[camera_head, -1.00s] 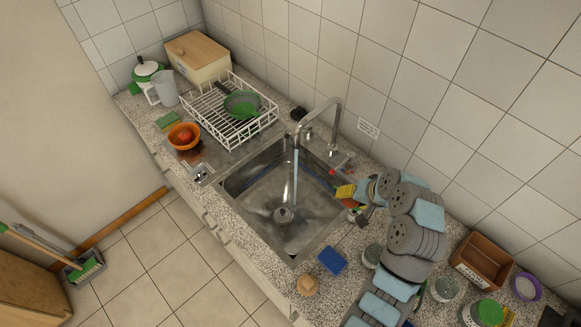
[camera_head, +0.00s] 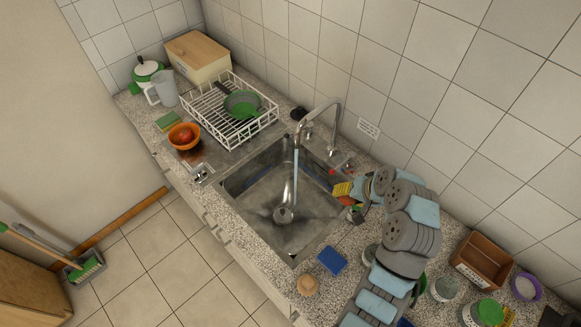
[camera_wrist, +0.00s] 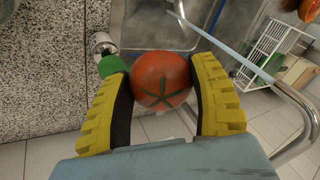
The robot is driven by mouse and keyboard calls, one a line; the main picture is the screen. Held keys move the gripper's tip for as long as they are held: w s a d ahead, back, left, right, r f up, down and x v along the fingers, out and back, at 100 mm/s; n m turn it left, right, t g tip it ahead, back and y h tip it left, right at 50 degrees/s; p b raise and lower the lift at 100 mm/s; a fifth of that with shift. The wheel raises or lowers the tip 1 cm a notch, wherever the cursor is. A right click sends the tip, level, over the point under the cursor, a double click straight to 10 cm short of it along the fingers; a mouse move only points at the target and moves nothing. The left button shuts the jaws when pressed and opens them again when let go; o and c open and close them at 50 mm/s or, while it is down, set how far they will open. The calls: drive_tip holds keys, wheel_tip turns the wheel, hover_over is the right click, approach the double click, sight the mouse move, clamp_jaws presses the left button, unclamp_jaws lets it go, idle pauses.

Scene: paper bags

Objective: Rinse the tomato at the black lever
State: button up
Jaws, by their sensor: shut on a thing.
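My gripper (camera_wrist: 166,92) is shut on a red tomato (camera_wrist: 162,75), held between its yellow ridged pads with the green star of the stem facing the wrist camera. In the head view my gripper (camera_head: 343,194) is at the right rim of the sink (camera_head: 262,222), and the tomato (camera_head: 346,201) is partly hidden. The curved faucet (camera_head: 336,112) stands behind the sink, and a pale bluish stream (camera_head: 295,172) runs from its spout towards the drain. The stream (camera_wrist: 225,50) is apart from the tomato. A small black piece (camera_head: 298,113) is behind the faucet; I cannot tell whether it is the lever.
A red-topped piece (camera_head: 332,172) is on the sink's back edge. An orange bowl (camera_head: 178,144) with a red round item and a white dish rack (camera_head: 211,127) stand left of the sink. A blue sponge (camera_head: 332,261) and a brown round item (camera_head: 308,285) lie at the front right.

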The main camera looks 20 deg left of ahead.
drive_tip(key=shift+s+d, duration=0.2)
drive_tip(key=shift+d, duration=0.3)
drive_tip(key=shift+a, duration=0.15)
drive_tip(key=shift+w+a, duration=0.2)
drive_tip(key=shift+a, duration=0.2)
drive_tip(key=shift+d, duration=0.2)
drive_tip(key=shift+s+d, duration=0.2)
drive_tip(key=shift+d, duration=0.15)
drive_tip(key=shift+a, duration=0.15)
idle(0.4)
drive_tip(key=shift+w+a, duration=0.2)
drive_tip(key=shift+a, duration=0.2)
drive_tip(key=shift+d, duration=0.2)
drive_tip(key=shift+s+d, duration=0.2)
drive_tip(key=shift+d, duration=0.15)
